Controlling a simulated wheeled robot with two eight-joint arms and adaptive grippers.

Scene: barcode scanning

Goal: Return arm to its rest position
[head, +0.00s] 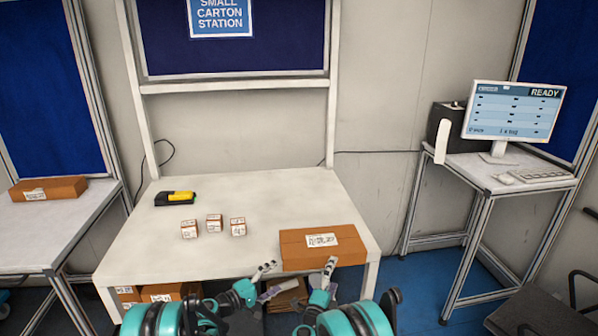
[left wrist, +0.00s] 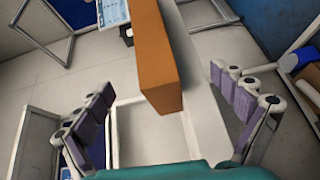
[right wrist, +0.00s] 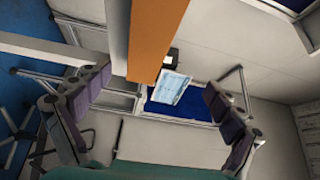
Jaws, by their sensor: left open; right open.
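My left gripper (head: 265,279) is in front of the table's near edge, left of the large brown carton (head: 322,247). My right gripper (head: 324,281) is at the near edge, just in front of that carton. In the left wrist view my left gripper (left wrist: 168,108) has its fingers spread with nothing between them, and the carton (left wrist: 158,60) shows beyond. In the right wrist view my right gripper (right wrist: 153,100) is also spread and empty, with the carton (right wrist: 155,38) beyond. The carton lies flat with its white label up.
The white table (head: 150,245) holds three small labelled boxes (head: 214,223) and a yellow-black scanner (head: 176,198). More cartons (head: 170,291) sit below the table. A monitor (head: 512,115) reading READY stands on a side desk at right. Another carton (head: 48,189) lies on the left table.

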